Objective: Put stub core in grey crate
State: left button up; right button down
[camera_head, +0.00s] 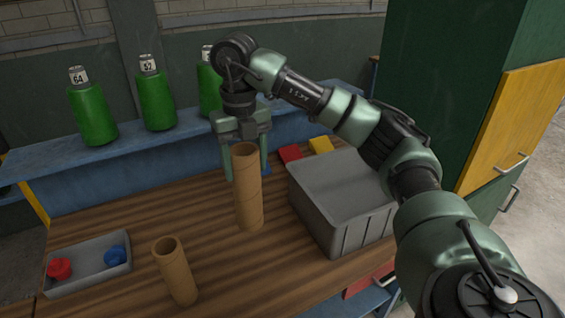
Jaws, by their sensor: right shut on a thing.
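Two brown cardboard tubes stand upright over the wooden bench. The shorter one (176,274), which fits the name stub core, stands alone at the front, apart from any gripper. The taller one (249,200) is further back, left of the grey crate (352,232). My right gripper (246,160) points down at the taller tube's upper end, with a finger on each side, shut on it. I cannot tell whether the tube's base touches the bench. The grey crate has ribbed sides and stands right of centre. My left gripper is not in view.
A grey tray (90,283) with a red piece (60,268) and a blue piece (115,254) lies at the left. Green bottles (93,115) stand on a blue shelf behind. Red (290,153) and yellow (321,145) pieces lie behind the crate. Bare bench lies between the shorter tube and crate.

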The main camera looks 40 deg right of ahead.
aim_at(337, 217)
jog(key=l+u, duration=0.1)
jog(key=l, duration=0.3)
jog(key=k+l+u, duration=0.1)
jog(key=l, duration=0.35)
jog(key=k+l+u, duration=0.1)
jog(key=l, duration=0.3)
jog(key=k+l+u, duration=0.1)
jog(key=l, duration=0.3)
jog(key=k+l+u, duration=0.1)
jog(key=l, duration=0.3)
jog(key=k+l+u, duration=0.1)
jog(key=k+l, duration=0.15)
jog(key=l, duration=0.1)
